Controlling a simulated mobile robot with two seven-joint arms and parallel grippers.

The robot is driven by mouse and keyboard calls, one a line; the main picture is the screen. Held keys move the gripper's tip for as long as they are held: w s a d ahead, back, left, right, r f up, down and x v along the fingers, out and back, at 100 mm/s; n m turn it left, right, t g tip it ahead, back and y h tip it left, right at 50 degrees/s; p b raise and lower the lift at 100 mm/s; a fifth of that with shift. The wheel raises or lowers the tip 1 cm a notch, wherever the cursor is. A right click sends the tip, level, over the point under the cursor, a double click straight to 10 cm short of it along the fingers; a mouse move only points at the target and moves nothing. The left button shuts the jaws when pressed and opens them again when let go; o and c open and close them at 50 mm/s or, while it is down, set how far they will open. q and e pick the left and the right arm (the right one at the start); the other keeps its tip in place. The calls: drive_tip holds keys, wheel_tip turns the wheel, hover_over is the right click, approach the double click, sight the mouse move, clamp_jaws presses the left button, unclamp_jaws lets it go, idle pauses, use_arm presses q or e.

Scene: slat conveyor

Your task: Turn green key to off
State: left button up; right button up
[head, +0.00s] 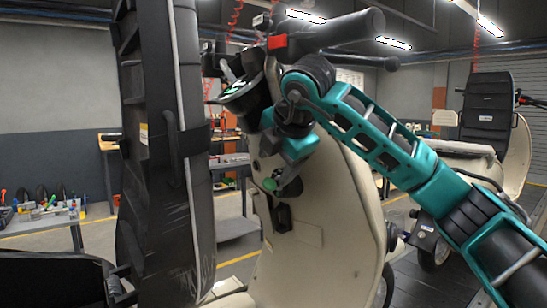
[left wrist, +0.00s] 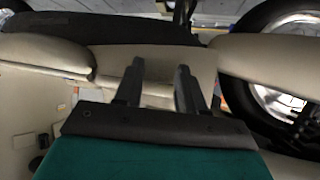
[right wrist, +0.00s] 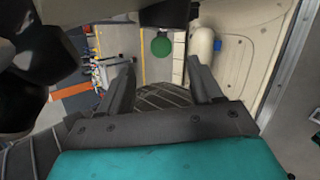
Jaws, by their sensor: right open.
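The green key (head: 270,184) sits on the cream inner front panel of the scooter (head: 322,205), below the handlebar. It also shows in the right wrist view as a round green head (right wrist: 161,46), just beyond the fingertips and between their lines. Which way the key is turned cannot be told. My right gripper (head: 284,180) is close beside the key, open and empty; its jaws (right wrist: 160,72) are apart and not closed on the key. My left gripper (left wrist: 156,74) shows only in its own wrist view, open and empty, near cream scooter bodywork.
The handlebar (head: 335,32) with a red switch is just above my right wrist. A tall black seat or padded part (head: 165,130) stands to the left. Another scooter (head: 490,110) is at the right, and a workbench (head: 45,222) is at far left.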

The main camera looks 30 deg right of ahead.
sight(269, 183)
drive_tip(key=x, duration=0.5)
drive_tip(key=shift+w+f+p, duration=0.1)
drive_tip(key=shift+f+p, duration=0.25)
drive_tip(key=shift+p, duration=0.05)
drive_tip(key=shift+w+f, duration=0.3)
drive_tip(key=shift+f, duration=0.05)
use_arm(q)
drive_tip(key=shift+s+r, duration=0.25)
drive_tip(key=shift+s, duration=0.2)
drive_tip(key=shift+w, duration=0.1)
